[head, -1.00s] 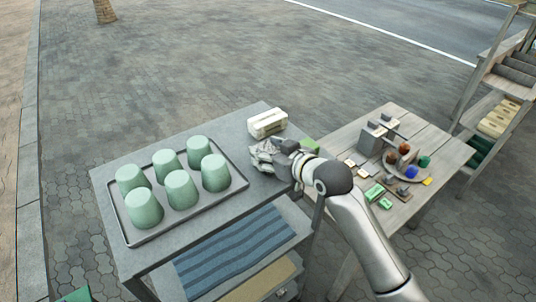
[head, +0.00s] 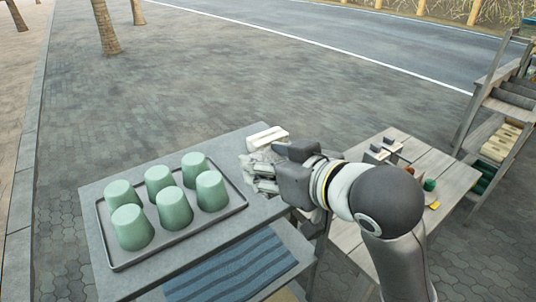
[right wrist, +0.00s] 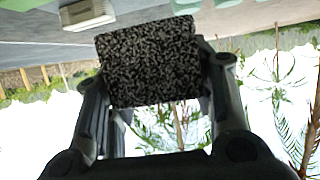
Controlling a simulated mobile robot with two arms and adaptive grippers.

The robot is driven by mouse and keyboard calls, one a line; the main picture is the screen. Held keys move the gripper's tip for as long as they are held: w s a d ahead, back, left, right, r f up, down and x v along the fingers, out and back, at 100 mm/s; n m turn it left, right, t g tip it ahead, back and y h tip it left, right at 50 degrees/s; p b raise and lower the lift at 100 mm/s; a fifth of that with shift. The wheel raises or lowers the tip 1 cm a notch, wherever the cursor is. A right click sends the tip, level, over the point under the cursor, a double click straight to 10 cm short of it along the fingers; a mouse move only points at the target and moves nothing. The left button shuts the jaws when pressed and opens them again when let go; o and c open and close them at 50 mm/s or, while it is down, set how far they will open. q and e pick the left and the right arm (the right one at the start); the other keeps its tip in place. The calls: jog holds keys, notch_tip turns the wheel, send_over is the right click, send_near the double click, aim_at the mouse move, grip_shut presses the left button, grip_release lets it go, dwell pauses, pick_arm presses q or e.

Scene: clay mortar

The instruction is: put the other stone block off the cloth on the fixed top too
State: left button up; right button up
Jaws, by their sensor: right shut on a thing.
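My right gripper (head: 258,172) is above the right end of the grey top (head: 238,226). It is shut on a dark speckled stone block (right wrist: 150,62), which shows between its fingers in the right wrist view. In the head view I cannot make the block out from the gripper. A blue striped cloth (head: 228,272) lies on the shelf below the grey top; no stone block shows on its visible part. My left gripper is not in view.
A dark tray (head: 186,236) with several upturned green cups (head: 131,228) fills the left of the grey top. A cream package (head: 266,136) lies at its back edge, close to my gripper. A wooden table (head: 446,178) with small items stands at the right.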

pick_arm(q)
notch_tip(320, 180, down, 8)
jog(key=b, duration=0.8)
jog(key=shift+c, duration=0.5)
pick_arm(e)
jog(key=w+d+f+m+t+h, duration=0.1)
jog(key=d+f+m+h, duration=0.2)
jog(key=d+f, duration=0.3)
jog(key=w+d+f+m+t+h, duration=0.1)
jog(key=d+f+m+h, duration=0.3)
jog(key=d, duration=0.9)
notch_tip(320, 180, down, 3)
jog(key=shift+w+r+t+h, duration=0.15)
jog(key=shift+w+t+h, duration=0.15)
jog(key=shift+w+h, duration=0.3)
